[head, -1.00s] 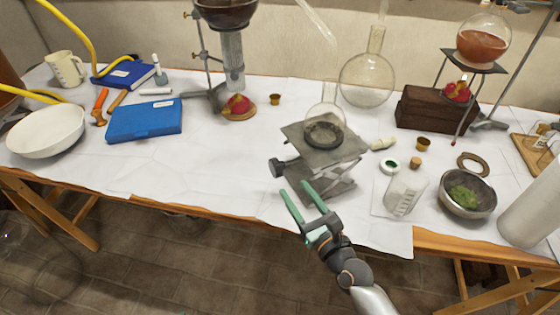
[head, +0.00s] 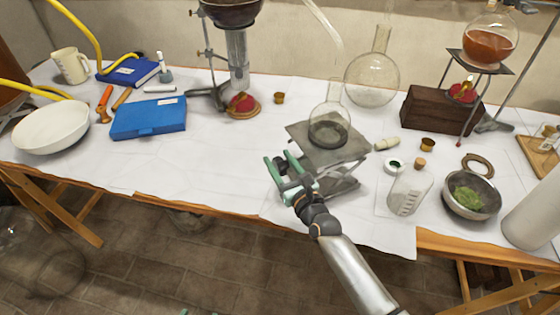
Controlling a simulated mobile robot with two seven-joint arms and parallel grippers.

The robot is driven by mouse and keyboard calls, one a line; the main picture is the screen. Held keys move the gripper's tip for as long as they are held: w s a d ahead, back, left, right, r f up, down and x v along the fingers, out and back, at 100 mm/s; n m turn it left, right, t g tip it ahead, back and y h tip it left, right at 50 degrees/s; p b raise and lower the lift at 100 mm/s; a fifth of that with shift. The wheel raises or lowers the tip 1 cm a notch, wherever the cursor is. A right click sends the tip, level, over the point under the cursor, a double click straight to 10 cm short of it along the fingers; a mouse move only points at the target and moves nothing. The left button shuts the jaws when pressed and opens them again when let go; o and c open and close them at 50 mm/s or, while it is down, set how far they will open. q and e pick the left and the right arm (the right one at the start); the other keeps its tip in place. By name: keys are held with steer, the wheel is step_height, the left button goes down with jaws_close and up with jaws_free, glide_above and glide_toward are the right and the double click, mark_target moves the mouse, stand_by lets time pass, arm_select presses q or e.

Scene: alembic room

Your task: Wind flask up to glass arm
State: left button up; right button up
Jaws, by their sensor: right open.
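A small round-bottomed glass flask (head: 334,101) stands upright in a dark ring on the grey top plate of a lab jack (head: 352,150). The jack's dark knob on its left side is largely hidden by my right gripper (head: 277,168). That gripper is open, its green fingers at the knob; I cannot tell whether they touch it. The slanting glass arm (head: 320,25) comes down from the top edge, above and apart from the flask's neck. Only small green tips of my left gripper (head: 199,313) show at the bottom edge.
A large empty flask (head: 372,80) stands behind the jack. A graduated bottle (head: 409,190) and a bowl of green matter (head: 471,195) stand to the right. The cloth left of the jack is clear.

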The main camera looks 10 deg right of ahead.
steer(key=shift+c, duration=0.3)
jaws_close()
